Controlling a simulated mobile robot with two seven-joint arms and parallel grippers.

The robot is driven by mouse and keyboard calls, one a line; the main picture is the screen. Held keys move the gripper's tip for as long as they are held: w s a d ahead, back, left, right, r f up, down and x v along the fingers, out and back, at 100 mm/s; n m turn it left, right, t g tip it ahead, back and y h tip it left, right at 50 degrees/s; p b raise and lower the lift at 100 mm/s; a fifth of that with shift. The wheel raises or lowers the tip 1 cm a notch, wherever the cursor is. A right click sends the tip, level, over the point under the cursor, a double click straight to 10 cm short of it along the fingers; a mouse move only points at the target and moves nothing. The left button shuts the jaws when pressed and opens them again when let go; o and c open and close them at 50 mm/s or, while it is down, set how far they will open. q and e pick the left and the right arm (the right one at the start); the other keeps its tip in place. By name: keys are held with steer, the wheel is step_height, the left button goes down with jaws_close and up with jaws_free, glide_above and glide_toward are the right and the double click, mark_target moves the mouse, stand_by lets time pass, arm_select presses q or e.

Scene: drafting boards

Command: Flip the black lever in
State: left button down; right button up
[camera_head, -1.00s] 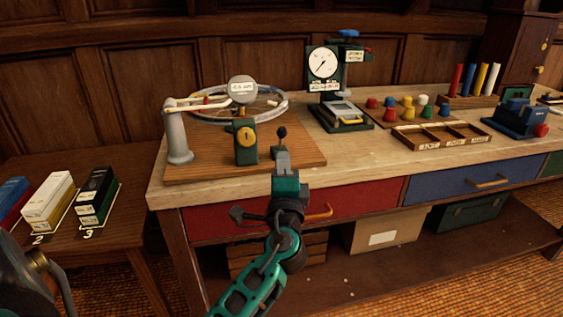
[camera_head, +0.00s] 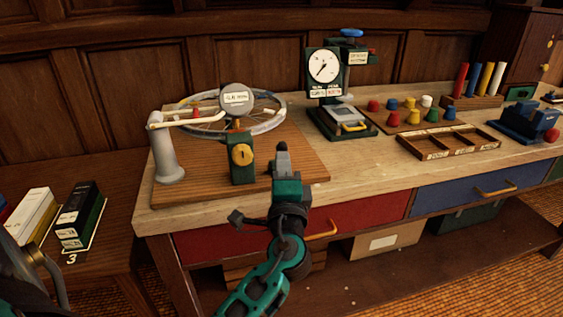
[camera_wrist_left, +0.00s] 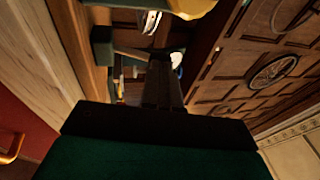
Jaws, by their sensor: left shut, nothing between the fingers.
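The black lever stands at the front edge of the wooden board on the bench. In the head view it is almost wholly covered by my left gripper (camera_head: 283,155), and only a dark rounded tip (camera_head: 282,146) shows above the fingers. My left gripper is shut and empty, right in front of the lever. Whether it touches the lever I cannot tell. In the left wrist view the shut fingers (camera_wrist_left: 163,82) point at a dark bar that runs from a green block (camera_wrist_left: 103,45). My right gripper is not in view.
A green block with a yellow dial (camera_head: 241,155) stands just left of my gripper. A dial gauge stand (camera_head: 323,68) and a compartment tray (camera_head: 440,153) are further right.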

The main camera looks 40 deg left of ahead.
arm_select(q)
steer(key=shift+w+a, duration=0.1)
steer(key=shift+w, duration=0.1)
steer(key=shift+r, duration=0.1)
stand_by(0.4)
